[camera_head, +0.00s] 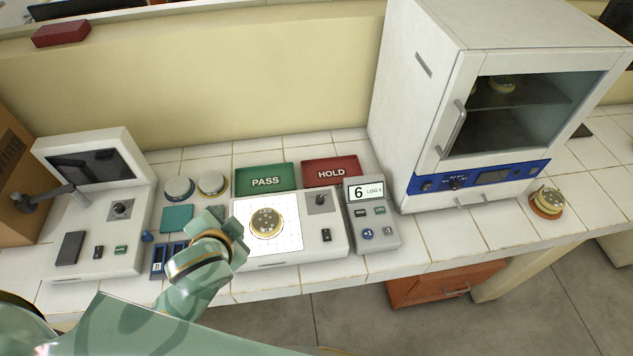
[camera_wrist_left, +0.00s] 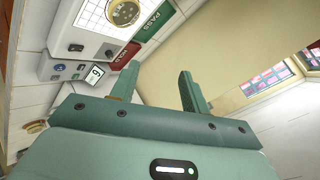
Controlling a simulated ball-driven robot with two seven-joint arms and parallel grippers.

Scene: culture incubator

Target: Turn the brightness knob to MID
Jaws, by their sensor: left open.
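A small dark knob (camera_head: 320,201) sits on a grey plate at the upper right of the white light box (camera_head: 290,258), right of its lit grid. Its setting and markings are too small to read. It also shows in the left wrist view (camera_wrist_left: 108,53), beyond the left finger. A gold-rimmed dish (camera_head: 266,222) lies on the lit grid. My left gripper (camera_head: 232,228) is at the left edge of the light box, apart from the knob. Its fingers (camera_wrist_left: 158,82) are open with nothing between them. My right gripper is out of view.
A counter with a display (camera_head: 365,192) stands right of the box. Green PASS (camera_head: 265,179) and red HOLD (camera_head: 332,171) mats lie behind it. Another device with a knob (camera_head: 121,209) stands left. The incubator (camera_head: 430,110) is at right, with a dish (camera_head: 547,202) beside it.

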